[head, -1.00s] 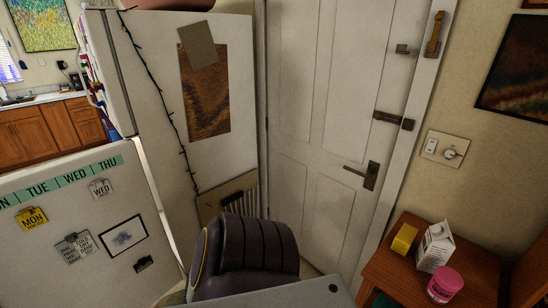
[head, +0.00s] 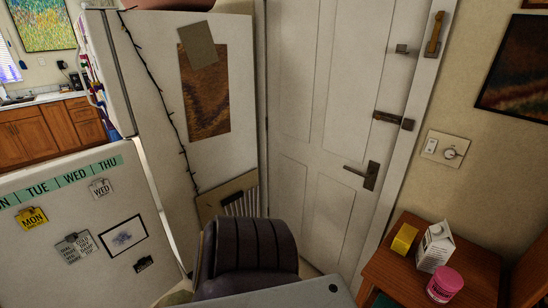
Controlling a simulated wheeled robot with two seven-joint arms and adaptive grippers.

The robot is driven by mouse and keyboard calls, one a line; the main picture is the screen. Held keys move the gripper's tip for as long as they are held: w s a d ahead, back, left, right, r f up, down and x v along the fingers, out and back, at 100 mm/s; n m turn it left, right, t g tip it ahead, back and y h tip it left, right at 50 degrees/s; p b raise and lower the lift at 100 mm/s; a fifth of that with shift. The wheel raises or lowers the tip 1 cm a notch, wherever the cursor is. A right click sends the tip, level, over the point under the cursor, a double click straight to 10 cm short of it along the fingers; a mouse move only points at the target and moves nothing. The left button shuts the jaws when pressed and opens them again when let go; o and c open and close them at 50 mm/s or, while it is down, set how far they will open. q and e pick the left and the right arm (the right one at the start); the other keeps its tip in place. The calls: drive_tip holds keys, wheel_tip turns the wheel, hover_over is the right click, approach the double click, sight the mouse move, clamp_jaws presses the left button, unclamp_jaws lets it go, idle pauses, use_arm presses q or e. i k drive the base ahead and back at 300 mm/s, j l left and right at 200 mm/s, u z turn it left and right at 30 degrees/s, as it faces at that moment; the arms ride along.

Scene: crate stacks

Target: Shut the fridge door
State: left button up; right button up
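The fridge (head: 165,110) stands left of centre in the head view, its side facing me with papers and a dark string of lights on it. Its white lower door (head: 75,265) stands open at the lower left, swung out toward me. The door's face carries a green weekday strip (head: 65,180), several clips and notes, and a small framed picture (head: 122,237). A bright strip shows along the door's right edge, between it and the fridge side. The upper door (head: 108,75) looks shut. Neither gripper is in view, and no contact with the door can be seen.
A white room door (head: 300,120) with dark latches is behind, right of the fridge. A wooden table (head: 390,265) at the lower right holds a yellow block (head: 404,239), a carton (head: 435,247) and a pink tub (head: 444,284). Kitchen cabinets (head: 50,132) stand at the far left.

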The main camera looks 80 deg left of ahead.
sight(126, 227)
drive_tip(key=u, duration=4.25)
